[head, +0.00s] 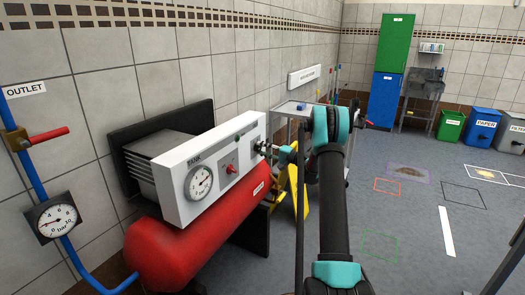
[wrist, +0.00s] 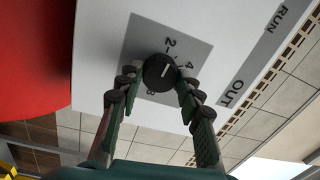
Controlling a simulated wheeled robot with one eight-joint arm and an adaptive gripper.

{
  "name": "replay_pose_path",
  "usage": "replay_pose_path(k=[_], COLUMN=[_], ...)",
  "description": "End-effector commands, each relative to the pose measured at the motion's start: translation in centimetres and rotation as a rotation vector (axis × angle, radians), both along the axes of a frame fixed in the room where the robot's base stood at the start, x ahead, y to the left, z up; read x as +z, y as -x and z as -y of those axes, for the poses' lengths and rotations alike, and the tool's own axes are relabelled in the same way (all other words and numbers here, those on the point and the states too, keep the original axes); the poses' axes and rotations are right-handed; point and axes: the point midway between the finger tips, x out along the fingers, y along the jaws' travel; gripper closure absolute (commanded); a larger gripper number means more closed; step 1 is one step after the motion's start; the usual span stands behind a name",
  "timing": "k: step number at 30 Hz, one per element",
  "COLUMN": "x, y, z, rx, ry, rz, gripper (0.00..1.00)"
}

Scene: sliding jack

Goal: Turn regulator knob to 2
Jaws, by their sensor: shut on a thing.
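The black round regulator knob (wrist: 158,72) sits on a grey dial plate (wrist: 150,38) marked with numbers, on the white panel. A 2 and a 4 are readable beside it. The knob's short white line points to the upper right of the wrist view, seemingly between the 2 and the 4. My gripper (wrist: 156,78) has one finger on each side of the knob and is shut on it. In the head view my gripper (head: 273,149) is at the right end of the white panel (head: 217,170), and the knob is small and mostly hidden there.
At left are a blue outlet pipe with a red-handled valve (head: 45,136) and a gauge (head: 55,217).

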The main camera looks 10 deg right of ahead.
Motion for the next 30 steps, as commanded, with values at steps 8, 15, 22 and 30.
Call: replay_pose_path(k=[8,15,22,30], x=[-0.12,-0.14,-0.15,-0.09], y=[0.11,0.12,0.11,0.06], z=[-0.01,-0.01,-0.01,0.00], rx=[0.002,0.003,0.003,0.002], ry=[0.049,0.060,0.060,0.058], rz=[0.065,0.077,0.077,0.077], gripper=[0.93,0.93,0.93,0.43])
